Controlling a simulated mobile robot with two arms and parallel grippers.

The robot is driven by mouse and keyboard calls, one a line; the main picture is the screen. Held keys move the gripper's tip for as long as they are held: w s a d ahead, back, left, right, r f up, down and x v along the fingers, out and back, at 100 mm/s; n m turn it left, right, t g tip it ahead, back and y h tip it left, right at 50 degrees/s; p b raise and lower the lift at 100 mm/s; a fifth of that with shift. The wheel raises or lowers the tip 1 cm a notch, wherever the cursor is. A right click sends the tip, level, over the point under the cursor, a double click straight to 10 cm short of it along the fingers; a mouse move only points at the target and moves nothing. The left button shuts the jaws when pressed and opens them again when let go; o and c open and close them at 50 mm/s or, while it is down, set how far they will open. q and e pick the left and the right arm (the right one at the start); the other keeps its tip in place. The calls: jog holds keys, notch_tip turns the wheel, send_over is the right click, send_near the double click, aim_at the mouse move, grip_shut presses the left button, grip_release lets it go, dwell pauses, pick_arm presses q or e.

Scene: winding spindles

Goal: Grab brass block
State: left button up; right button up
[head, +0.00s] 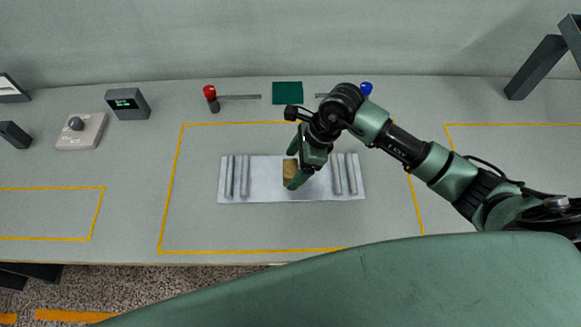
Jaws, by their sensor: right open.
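The brass block (289,170) is a small yellow-brown piece on a pale plate (265,192), near the plate's middle. My right gripper (294,170) reaches in from the right and is directly over the block. Its green fingers are open. They show at the block's upper and lower sides in the head view and partly hide it. Whether the fingers touch the block, I cannot tell. My left gripper is not in view.
Metal rods (237,175) lie on the plate's left part, and more (344,174) on its right. Behind stand a red-topped tool (211,97), a dark green square (287,93) and a blue-topped item (366,88). A display box (128,104) and a knob box (81,131) stand left. The table between is clear.

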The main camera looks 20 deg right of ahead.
jog(key=shift+x, duration=1.1)
grip_shut()
jog(key=shift+r, duration=0.1)
